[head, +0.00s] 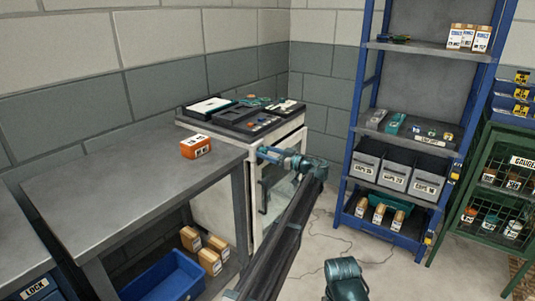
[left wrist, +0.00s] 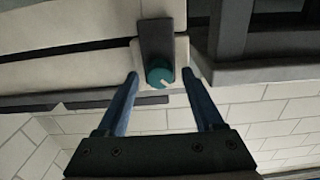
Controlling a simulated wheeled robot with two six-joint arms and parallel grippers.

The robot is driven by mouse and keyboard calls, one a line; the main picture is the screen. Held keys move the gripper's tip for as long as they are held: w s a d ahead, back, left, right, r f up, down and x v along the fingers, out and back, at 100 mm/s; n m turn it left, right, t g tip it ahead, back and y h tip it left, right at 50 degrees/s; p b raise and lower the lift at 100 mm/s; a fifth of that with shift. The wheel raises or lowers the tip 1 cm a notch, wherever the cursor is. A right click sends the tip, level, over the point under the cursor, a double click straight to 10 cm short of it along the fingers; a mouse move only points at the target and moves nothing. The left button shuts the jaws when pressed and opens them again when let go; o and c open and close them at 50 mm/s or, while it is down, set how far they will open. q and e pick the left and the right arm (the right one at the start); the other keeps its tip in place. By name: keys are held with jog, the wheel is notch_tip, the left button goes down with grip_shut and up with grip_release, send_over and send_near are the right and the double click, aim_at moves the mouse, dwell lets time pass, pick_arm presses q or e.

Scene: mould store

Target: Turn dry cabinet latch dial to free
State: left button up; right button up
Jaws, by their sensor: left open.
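The dry cabinet (head: 214,192) is the white cabinet with a glazed door, beyond the grey bench in the head view. In the left wrist view the latch dial (left wrist: 160,72) is a round teal knob with a white mark pointing to the lower right. It sits on a dark upright plate (left wrist: 157,38) on the pale front. My left gripper (head: 263,153) is at the cabinet's upper front and hides the dial in the head view. In the left wrist view its blue fingers (left wrist: 160,77) are open, one on each side of the dial, with visible gaps.
The grey bench (head: 110,185) stands left of the cabinet, with an orange box (head: 195,147) on it. A blue bin (head: 163,278) and cartons are below. Dark trays (head: 240,117) lie on the cabinet. Blue shelving (head: 354,120) stands right; open floor lies between.

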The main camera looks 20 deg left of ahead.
pick_arm(q)
grip_shut()
dwell(0.4)
jog(key=m, duration=0.8)
jog(key=shift+w+m, duration=0.1)
jog(key=shift+m, duration=0.2)
jog(key=m, duration=0.4)
jog(key=shift+f+m, duration=0.1)
jog(key=shift+m, duration=0.2)
jog(key=m, duration=0.4)
jog(key=shift+d+m, duration=0.1)
jog(key=shift+m, duration=0.2)
